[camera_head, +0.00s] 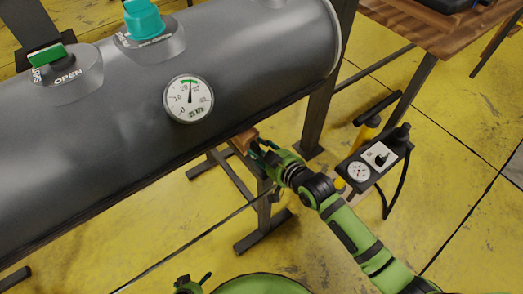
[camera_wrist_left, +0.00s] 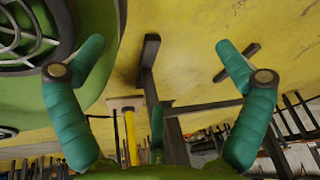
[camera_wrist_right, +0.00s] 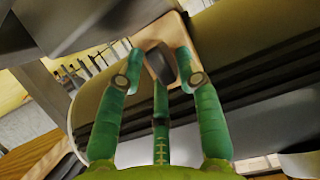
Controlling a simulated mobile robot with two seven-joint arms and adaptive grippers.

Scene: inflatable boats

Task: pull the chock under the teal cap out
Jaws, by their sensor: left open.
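The teal cap (camera_head: 143,20) sits on a grey valve on top of the dark grey tube (camera_head: 120,110), at the upper left of the head view. A light wooden chock (camera_head: 243,139) shows at the tube's lower edge, mostly hidden under the tube. My right gripper (camera_head: 262,146) is at the chock's near end. My left gripper (camera_wrist_left: 160,62) is open and empty in the left wrist view, away from the tube.
A pressure gauge (camera_head: 188,98) and a valve with a green lever (camera_head: 48,55) are on the tube. Dark stand legs (camera_head: 265,215) are below it. A pump with a dial (camera_head: 375,160) stands on the right. A wooden table (camera_head: 430,30) is at the upper right. Yellow floor (camera_head: 450,210) is clear at lower right.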

